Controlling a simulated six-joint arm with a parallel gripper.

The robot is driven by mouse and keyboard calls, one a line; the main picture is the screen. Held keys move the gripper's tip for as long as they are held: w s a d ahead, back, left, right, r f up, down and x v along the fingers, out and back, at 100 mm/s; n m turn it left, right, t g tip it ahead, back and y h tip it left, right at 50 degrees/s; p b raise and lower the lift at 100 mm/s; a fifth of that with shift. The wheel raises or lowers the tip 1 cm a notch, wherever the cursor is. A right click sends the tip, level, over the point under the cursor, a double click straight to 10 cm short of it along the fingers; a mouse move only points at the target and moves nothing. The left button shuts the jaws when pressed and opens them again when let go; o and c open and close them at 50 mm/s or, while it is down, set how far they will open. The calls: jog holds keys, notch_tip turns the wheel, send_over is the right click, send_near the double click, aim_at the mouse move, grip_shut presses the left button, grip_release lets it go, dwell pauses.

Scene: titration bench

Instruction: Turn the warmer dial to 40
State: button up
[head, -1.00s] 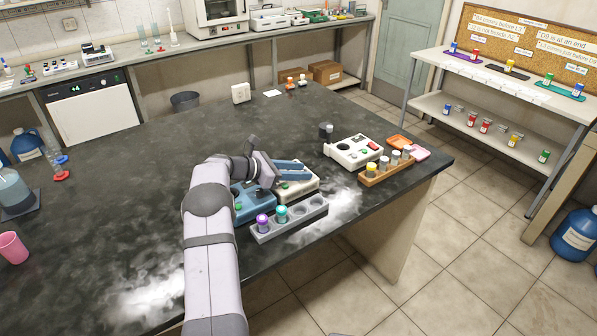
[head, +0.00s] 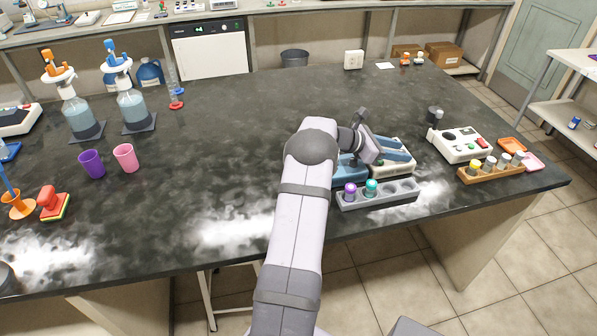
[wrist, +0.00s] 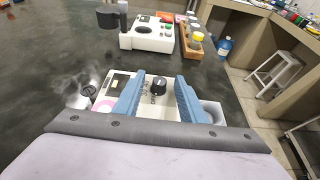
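The warmer is a cream box (head: 392,171) on the dark bench, partly hidden under my gripper in the head view. In the wrist view its panel (wrist: 140,102) shows a black dial (wrist: 158,86) with a white mark and small printing around it, too small to read. My gripper (wrist: 160,80) has its two blue fingers on either side of the dial, with a gap on each side. It is open and holds nothing. In the head view my gripper (head: 402,151) is over the cream box, and the dial is hidden.
A grey rack (head: 377,196) with purple- and teal-capped vials stands in front. Another cream device (head: 459,146) and a wooden vial rack (head: 491,173) stand to the right. The bench behind is mostly clear.

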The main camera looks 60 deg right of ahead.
jog(key=b+v, duration=0.2)
jog(key=v, duration=0.5)
jog(key=shift+w+a+r, duration=0.1)
jog(key=shift+w+a, duration=0.1)
jog(key=shift+w, duration=0.05)
jog(key=w+r+b, duration=0.1)
jog(key=w, duration=0.1)
jog(key=w+r+m+t+h+b, duration=0.1)
jog(key=w, duration=0.2)
jog(key=w+r+m+h, duration=0.1)
jog(key=w, duration=0.2)
jog(key=shift+w+a+b, duration=0.2)
jog(key=shift+b, duration=0.2)
jog(key=w+a+m+t+y+b, duration=0.1)
jog(key=w+a+m+t+b, duration=0.15)
jog(key=w+a+m, duration=0.45)
jog(key=a+f+m+t+y+p, duration=0.1)
jog(key=a+f+m+y, duration=0.1)
jog(key=a+f+m+y+p, duration=0.1)
jog(key=a+f+m+y, duration=0.1)
jog(key=a, duration=0.1)
jog(key=a+f+m+t+y+p, duration=0.1)
jog(key=a+f+m+y, duration=0.1)
jog(key=a, duration=0.1)
jog(key=shift+w+a+f+m+t, duration=0.1)
jog(key=shift+w+a+m+t, duration=0.2)
jog(key=shift+m+t, duration=0.1)
jog(key=shift+a+f+m+t+y+p, duration=0.3)
jog(key=shift+a+f+m+y, duration=0.15)
jog(key=shift+a+y, duration=0.15)
